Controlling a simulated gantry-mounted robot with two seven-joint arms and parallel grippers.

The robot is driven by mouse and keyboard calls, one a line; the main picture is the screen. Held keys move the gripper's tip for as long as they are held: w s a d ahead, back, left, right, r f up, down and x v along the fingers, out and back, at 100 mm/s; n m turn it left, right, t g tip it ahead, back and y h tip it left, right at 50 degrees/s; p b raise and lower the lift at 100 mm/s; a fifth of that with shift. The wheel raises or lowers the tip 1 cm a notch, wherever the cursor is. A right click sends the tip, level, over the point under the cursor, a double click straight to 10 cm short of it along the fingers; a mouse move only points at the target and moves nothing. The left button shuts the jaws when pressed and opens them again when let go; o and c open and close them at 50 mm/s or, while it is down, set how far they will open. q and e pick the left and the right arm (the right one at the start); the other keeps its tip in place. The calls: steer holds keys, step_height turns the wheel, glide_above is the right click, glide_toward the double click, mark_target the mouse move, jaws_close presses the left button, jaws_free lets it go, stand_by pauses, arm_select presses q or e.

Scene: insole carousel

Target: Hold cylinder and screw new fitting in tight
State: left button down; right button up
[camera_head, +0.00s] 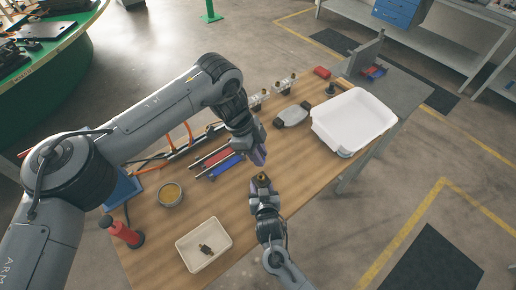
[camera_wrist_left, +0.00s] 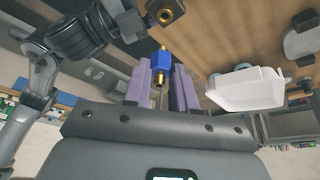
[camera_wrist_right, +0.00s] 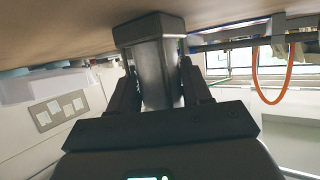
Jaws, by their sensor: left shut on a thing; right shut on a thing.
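My left gripper (camera_head: 260,156), with purple fingertips, is over the middle of the table. In the left wrist view it is shut on a fitting (camera_wrist_left: 161,66) with a blue collar and brass ends. My right gripper (camera_head: 266,204) is at the table's front edge. It is shut on the dark grey cylinder (camera_wrist_right: 160,74), seen between its fingers in the right wrist view. The cylinder's brass port (camera_head: 262,178) points up and also shows in the left wrist view (camera_wrist_left: 165,14). The fitting and the port are apart. The fitting is hidden in the head view.
A red cylinder (camera_head: 217,156) and a blue cylinder (camera_head: 224,168) lie left of my left gripper. A white tray (camera_head: 183,247) holds a small dark part. A large white bin (camera_head: 352,120) stands at right.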

stand_by(0.4)
arm_select(q)
glide_above(265, 177)
steer(key=a, duration=0.2)
steer(key=shift+w+f, duration=0.1)
steer(key=shift+f, duration=2.7)
steer(key=shift+f, duration=1.05)
steer(key=c, duration=0.8)
jaws_free()
steer(key=shift+c, duration=0.2)
steer(key=shift+r, duration=0.1)
steer(key=v, duration=1.1)
steer(key=shift+a+r, duration=0.25)
steer(key=shift+r, duration=0.1)
steer(key=shift+c, duration=0.4)
